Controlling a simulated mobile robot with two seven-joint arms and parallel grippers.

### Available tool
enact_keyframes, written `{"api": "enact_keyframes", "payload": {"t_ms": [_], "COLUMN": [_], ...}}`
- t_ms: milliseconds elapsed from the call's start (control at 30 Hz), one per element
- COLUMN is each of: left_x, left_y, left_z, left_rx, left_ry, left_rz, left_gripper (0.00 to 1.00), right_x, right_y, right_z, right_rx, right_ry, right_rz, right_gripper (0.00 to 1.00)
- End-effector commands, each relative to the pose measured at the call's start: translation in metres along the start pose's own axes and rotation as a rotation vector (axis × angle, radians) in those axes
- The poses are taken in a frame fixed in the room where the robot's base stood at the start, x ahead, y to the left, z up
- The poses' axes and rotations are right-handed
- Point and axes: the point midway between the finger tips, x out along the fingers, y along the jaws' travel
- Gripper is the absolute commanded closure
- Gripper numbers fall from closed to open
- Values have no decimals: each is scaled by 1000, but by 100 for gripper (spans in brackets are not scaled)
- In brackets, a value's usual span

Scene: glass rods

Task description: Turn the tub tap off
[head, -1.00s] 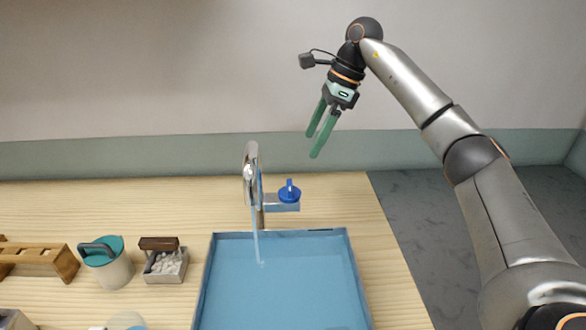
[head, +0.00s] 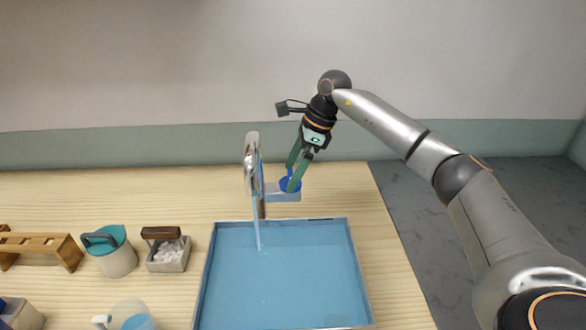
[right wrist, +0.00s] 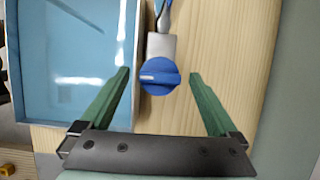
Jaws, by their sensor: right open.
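The chrome tap (head: 252,165) stands at the back edge of the blue tub (head: 280,270), and a stream of water falls from it into the tub. Its blue round handle (head: 285,186) sits on a grey arm to the right of the spout. My right gripper (head: 292,178) is open at the handle, its green fingers pointing down. In the right wrist view the handle (right wrist: 159,76) lies between and just beyond the two fingertips, with clear space on both sides. My left gripper is not in view.
Left of the tub are a small box of white pieces (head: 172,256), a lidded canister (head: 113,256), a wooden rack (head: 45,245) and a jug (head: 132,318). The wooden counter (head: 350,195) is bare right of the tap.

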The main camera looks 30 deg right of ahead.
Motion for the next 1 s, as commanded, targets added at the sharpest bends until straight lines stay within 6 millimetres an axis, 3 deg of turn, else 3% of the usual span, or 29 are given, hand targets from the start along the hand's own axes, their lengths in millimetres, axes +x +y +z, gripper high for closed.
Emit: {"api": "enact_keyframes", "payload": {"t_ms": [233, 1000], "left_x": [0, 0], "left_y": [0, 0], "left_z": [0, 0], "left_rx": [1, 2], "left_ry": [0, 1], "left_rz": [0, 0], "left_gripper": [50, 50], "right_x": [1, 0], "right_y": [0, 0], "right_z": [0, 0], "right_rx": [0, 0], "right_ry": [0, 0], "right_rz": [0, 0], "right_gripper": [4, 90]}}
